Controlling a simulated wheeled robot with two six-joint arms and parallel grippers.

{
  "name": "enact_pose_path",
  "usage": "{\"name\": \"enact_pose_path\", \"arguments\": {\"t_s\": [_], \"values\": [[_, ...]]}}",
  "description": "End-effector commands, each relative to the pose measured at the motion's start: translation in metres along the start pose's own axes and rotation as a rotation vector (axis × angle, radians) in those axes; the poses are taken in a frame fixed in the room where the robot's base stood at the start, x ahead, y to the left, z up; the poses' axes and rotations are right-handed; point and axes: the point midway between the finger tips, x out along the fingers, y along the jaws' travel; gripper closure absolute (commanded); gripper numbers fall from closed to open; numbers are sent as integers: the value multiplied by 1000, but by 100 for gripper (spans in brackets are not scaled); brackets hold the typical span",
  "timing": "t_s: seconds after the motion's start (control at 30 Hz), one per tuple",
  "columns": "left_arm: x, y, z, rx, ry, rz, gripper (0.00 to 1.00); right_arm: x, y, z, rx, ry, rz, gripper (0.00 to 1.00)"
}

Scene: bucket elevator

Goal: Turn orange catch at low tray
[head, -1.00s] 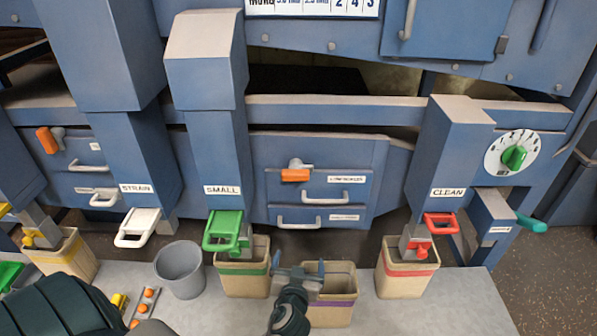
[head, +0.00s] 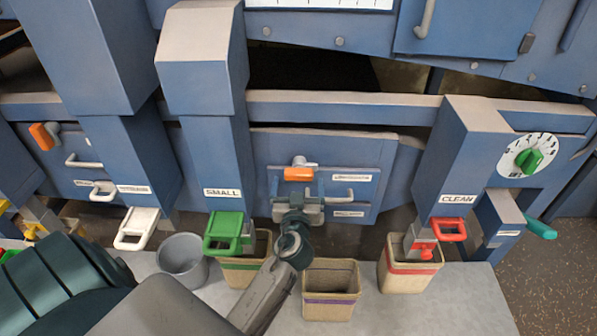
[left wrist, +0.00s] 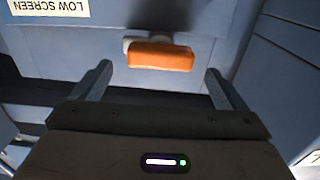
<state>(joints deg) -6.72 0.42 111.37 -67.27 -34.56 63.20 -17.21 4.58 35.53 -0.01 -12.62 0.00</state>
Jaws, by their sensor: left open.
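An orange catch (head: 298,174) sits on a pale pivot on the front of the blue tray drawer (head: 262,172) in the middle of the head view. It lies about level. My left gripper (head: 297,200) is just below the catch in the head view and partly hides the drawer handles. In the left wrist view, the orange catch (left wrist: 160,57) lies between the two spread fingertips, slightly ahead of them. The open left gripper (left wrist: 158,72) has a gap on both sides of the catch. A "LOW SCREEN" label appears upside down there. My right gripper is not in view.
Another orange catch (head: 44,135) is on a drawer at far left. Below stand a grey bucket (head: 183,262), a purple-striped bin (head: 331,300) and a red-striped bin (head: 408,275). A green-handled chute (head: 224,232) is left of my gripper. A green knob (head: 528,161) is at right.

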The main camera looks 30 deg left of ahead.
Motion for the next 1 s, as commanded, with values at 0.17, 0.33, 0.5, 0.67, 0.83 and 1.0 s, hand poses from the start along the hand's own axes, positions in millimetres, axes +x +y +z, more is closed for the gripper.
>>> {"name": "enact_pose_path", "arguments": {"t_s": [0.17, 0.33, 0.5, 0.67, 0.83, 1.0], "values": [[25, 0, -2, 1, 1, 0, 5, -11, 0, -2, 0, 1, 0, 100], [34, 0, -1, -1, 1, 0, 5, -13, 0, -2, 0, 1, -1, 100], [34, 0, 0, -1, 0, 0, 5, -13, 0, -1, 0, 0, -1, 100], [34, 0, 0, -1, 0, 0, 21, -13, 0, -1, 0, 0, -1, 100], [34, 0, 0, 0, 0, 0, 50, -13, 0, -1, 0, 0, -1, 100], [34, 0, 1, 7, 0, 0, 50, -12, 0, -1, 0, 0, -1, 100]]}}
